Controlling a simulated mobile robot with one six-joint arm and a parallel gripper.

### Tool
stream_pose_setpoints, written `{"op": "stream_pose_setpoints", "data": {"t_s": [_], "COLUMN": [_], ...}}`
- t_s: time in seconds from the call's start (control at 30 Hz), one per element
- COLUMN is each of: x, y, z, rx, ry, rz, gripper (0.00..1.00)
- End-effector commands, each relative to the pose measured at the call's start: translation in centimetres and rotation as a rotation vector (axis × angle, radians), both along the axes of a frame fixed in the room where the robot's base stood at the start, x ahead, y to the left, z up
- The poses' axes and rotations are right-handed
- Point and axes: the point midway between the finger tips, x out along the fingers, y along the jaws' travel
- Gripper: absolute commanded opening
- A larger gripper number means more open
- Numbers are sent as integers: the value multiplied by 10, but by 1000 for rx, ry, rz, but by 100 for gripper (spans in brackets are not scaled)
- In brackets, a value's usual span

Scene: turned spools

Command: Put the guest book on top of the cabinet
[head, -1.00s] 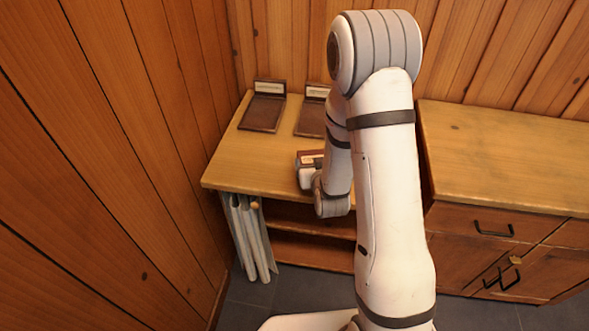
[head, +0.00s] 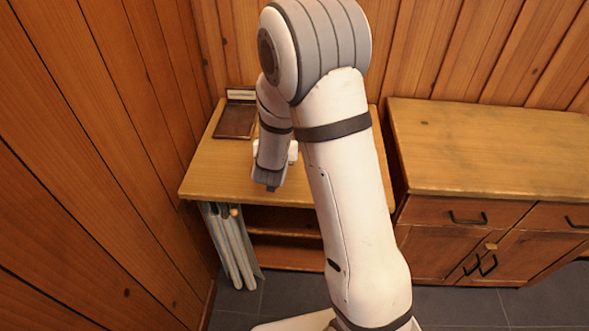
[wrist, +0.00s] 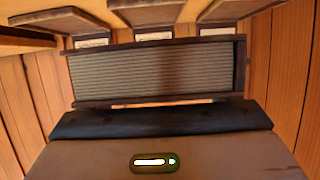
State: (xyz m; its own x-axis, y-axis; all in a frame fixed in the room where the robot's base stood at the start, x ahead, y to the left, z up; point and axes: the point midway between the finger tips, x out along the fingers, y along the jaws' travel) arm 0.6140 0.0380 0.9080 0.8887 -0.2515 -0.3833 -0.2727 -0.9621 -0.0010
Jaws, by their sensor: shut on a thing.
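My gripper (wrist: 158,122) is shut on a book, which I take to be the guest book (wrist: 155,70). In the wrist view the book shows a striped grey page edge between dark covers, spanning the width in front of the jaws. In the head view my arm hides the book and most of the gripper; a white part of the gripper (head: 292,152) shows over the desk. The cabinet (head: 490,150) stands at the right with a bare wooden top, drawers and doors with dark handles.
The desk (head: 215,180) stands left of the cabinet, with open shelves below. A dark tray with an upright label (head: 236,120) lies at its back left. Several grey hanging cloths (head: 230,250) are at its left end. A plank wall (head: 90,170) closes the left side.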

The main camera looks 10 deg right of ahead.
Motion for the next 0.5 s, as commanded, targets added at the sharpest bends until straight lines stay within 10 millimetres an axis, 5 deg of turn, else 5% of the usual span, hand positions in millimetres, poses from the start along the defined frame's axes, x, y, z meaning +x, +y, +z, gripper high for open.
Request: {"op": "stream_pose_setpoints", "data": {"t_s": [0.13, 0.5], "x": [3, 3], "y": [5, 4], "z": [2, -49], "rx": [-1, -1], "ry": [0, 0], "rz": [-29, -34], "gripper": [52, 52]}}
